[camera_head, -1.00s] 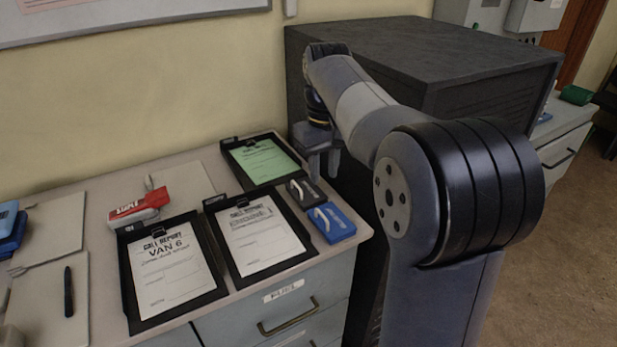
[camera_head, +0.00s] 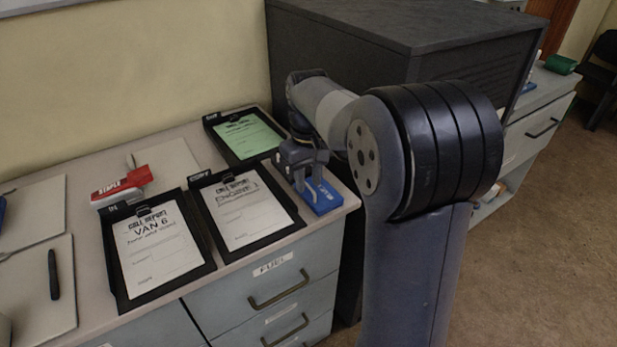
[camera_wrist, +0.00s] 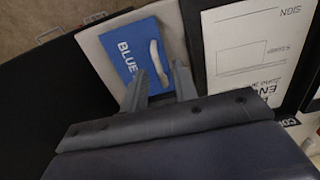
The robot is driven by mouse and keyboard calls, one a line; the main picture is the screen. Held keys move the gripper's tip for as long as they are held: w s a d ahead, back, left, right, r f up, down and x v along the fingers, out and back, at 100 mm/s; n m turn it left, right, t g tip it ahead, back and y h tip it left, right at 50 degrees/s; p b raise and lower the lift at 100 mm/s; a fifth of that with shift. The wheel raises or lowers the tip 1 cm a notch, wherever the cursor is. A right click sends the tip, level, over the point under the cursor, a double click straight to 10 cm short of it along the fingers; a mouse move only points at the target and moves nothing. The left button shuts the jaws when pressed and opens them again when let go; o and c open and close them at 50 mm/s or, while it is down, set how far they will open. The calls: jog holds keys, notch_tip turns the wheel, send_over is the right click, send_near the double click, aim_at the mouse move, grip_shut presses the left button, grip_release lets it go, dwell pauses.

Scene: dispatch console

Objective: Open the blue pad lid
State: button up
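The blue pad (camera_head: 322,196) lies at the right front corner of the counter, beside the middle clipboard. In the wrist view the blue pad (camera_wrist: 133,52) shows the word BLUE and a pale curved handle (camera_wrist: 158,60) on its lid, which looks shut.
The middle clipboard (camera_head: 243,211) lies just left of my gripper, with the VAN 6 clipboard (camera_head: 155,250) further left and a green-sheet clipboard (camera_head: 246,138) behind. A dark cabinet (camera_head: 390,45) stands close behind and right.

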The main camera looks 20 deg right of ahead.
aim_at(318, 191)
grip_shut()
jog(key=shift+r, duration=0.15)
dwell(0.4)
jog(key=p, duration=0.1)
jog(key=d+r+y+p, duration=0.1)
jog(key=p, duration=0.1)
jog(key=shift+w+r+g+y+p, duration=0.15)
jog(key=shift+g+y+p, duration=0.15)
jog(key=y+p, duration=0.1)
jog(key=d+p, duration=0.1)
jog(key=p, duration=0.1)
jog(key=shift+w+d+r+g+y, duration=0.1)
jog(key=shift+w+r+g+y, duration=0.1)
jog(key=shift+r+g+y, duration=0.15)
jog(key=shift+w+d+f+y, duration=0.1)
jog(key=shift+d+y, duration=0.1)
jog(key=shift+y, duration=0.35)
